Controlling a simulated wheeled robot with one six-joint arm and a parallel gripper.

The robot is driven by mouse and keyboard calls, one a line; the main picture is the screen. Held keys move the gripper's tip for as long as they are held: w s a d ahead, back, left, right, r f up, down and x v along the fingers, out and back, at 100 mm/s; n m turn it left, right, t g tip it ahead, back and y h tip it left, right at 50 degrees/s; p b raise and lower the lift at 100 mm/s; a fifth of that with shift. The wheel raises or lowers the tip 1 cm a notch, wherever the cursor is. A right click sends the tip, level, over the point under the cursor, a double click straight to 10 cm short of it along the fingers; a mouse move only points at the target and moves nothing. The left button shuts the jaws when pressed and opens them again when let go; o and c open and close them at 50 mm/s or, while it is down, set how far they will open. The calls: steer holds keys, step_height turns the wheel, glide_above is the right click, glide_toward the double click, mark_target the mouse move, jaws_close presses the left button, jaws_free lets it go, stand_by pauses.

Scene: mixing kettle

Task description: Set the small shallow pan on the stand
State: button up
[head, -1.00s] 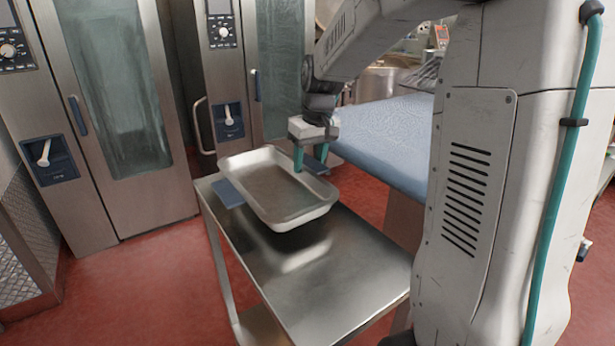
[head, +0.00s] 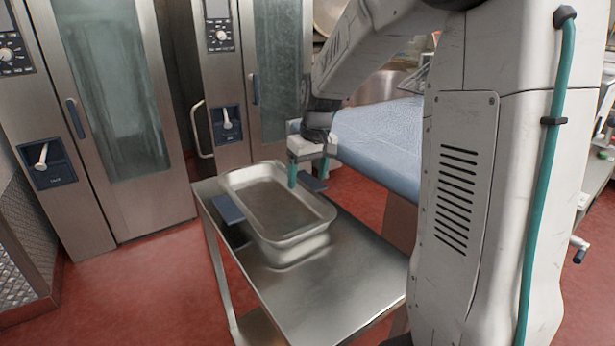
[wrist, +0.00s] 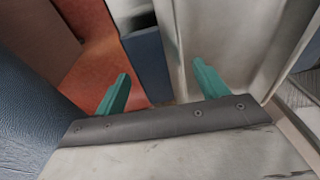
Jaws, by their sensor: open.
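The shallow metal pan (head: 270,205) sits level on the steel-topped stand (head: 340,290), with its reflection directly below it. Its underside contact is not directly visible. My gripper (head: 307,175) is at the pan's far right rim. Its teal fingers are apart, with one inside the pan and the other mostly hidden in the head view. In the wrist view, my gripper (wrist: 160,72) straddles the edge of the pan (wrist: 225,45), without closing on it. Blue pads lie on the stand, one left of the pan (head: 228,210) and one right of it (head: 313,183).
A table with a blue textured top (head: 375,145) stands close behind my gripper on the right. Steel ovens (head: 125,110) line the back left. The near part of the stand's top is bare. Red floor (head: 140,290) is open at left.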

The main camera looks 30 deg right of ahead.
step_height(320, 180, up, 11)
steer(key=s, duration=0.2)
steer(key=s+a+f, duration=0.1)
steer(key=s+a, duration=0.3)
steer(key=s, duration=0.5)
steer(key=s+a+f, duration=0.2)
steer(key=s+a, duration=0.2)
steer(key=s, duration=0.5)
steer(key=s+a+f, duration=0.2)
steer(key=s+a, duration=0.3)
steer(key=s, duration=0.3)
steer(key=shift+s+f+h, duration=0.15)
steer(key=shift+s+h, duration=0.15)
steer(key=shift+s, duration=0.1)
